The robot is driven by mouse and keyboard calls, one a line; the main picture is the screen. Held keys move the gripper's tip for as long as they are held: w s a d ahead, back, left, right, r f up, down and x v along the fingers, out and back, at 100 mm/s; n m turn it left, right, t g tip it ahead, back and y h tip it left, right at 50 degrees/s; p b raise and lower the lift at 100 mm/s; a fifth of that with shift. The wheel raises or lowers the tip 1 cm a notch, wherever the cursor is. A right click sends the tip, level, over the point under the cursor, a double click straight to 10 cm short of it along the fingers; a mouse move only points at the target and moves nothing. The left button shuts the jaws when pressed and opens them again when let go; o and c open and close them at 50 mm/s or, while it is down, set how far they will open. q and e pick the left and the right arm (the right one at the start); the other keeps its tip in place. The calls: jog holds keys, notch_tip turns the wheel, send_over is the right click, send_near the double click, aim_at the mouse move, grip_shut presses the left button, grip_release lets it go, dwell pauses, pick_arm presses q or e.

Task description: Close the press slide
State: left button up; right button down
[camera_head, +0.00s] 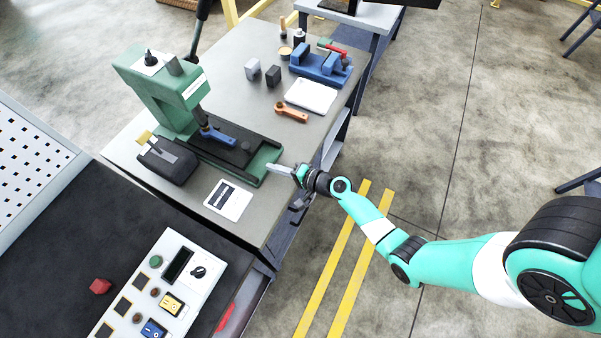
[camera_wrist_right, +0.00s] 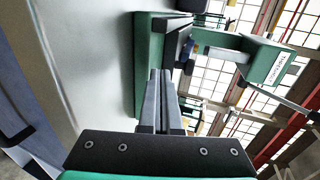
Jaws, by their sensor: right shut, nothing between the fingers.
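The green press (camera_head: 182,88) stands on the grey bench, with its base and a dark slide (camera_head: 232,152) running toward the right. A blue part (camera_head: 218,137) lies on the slide under the press head. My right gripper (camera_head: 272,167) is shut and empty at the right end of the press base. In the right wrist view the shut fingers (camera_wrist_right: 160,98) point toward the green press base (camera_wrist_right: 148,60). Whether the fingertips touch the slide's end, I cannot tell. My left gripper is not in view.
A blue vise (camera_head: 320,65), a white pad (camera_head: 311,96), an orange-brown lever (camera_head: 291,112) and dark blocks (camera_head: 273,76) are on the bench behind. A white card (camera_head: 228,199) lies in front of the press. A control panel (camera_head: 160,290) is at the lower left.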

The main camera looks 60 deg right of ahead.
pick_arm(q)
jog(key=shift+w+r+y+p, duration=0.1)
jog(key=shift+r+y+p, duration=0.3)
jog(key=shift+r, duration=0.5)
pick_arm(e)
jog(key=v, duration=0.8)
jog(key=shift+r, duration=0.15)
